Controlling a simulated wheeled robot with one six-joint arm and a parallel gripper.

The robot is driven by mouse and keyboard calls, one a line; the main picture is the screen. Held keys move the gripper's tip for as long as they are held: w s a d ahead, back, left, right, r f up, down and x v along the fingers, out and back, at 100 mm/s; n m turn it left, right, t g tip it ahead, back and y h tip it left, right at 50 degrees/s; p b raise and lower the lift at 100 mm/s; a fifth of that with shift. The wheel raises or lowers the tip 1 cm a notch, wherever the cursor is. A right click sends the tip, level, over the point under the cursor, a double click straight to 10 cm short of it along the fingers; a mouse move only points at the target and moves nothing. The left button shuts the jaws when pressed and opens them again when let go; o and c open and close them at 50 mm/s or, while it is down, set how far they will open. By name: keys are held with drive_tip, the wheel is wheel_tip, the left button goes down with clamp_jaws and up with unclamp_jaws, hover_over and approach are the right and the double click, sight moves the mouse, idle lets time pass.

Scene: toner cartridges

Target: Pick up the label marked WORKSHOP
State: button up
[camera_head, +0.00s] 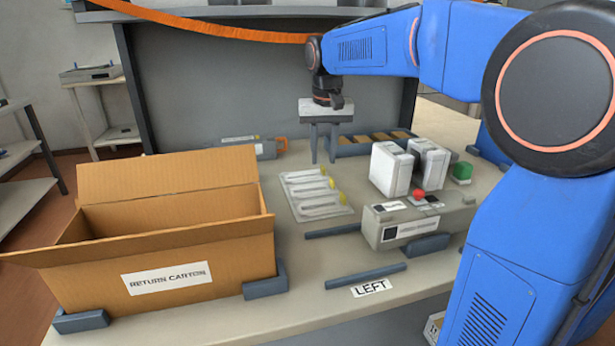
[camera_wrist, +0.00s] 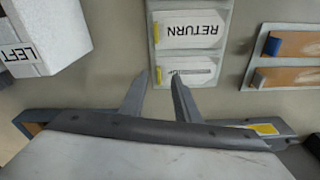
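A light tray (camera_head: 330,213) on the table holds several pale labels with yellow ends; their print is too small to read in the head view. In the wrist view, a white label with a yellow end reads RETURN (camera_wrist: 192,30), upside down. Below it lies another label (camera_wrist: 195,73) with a yellow end, whose print I cannot make out. I cannot read WORKSHOP on any label. My gripper (camera_head: 323,160) points down above the table, near the tray's far end. In the wrist view its two fingers (camera_wrist: 159,76) are apart with nothing held between them.
A brown carton marked RETURN CARTON (camera_head: 166,278) stands open at left. A grey machine with a red button (camera_head: 418,194) and two white blocks (camera_head: 390,170) stand right of the tray. A compartmented rack (camera_head: 345,150) and a grey cartridge (camera_head: 240,141) lie behind.

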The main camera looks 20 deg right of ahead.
sight(324, 168)
drive_tip(key=shift+d+f, duration=0.1)
drive_tip(key=shift+f, duration=1.4)
clamp_jaws()
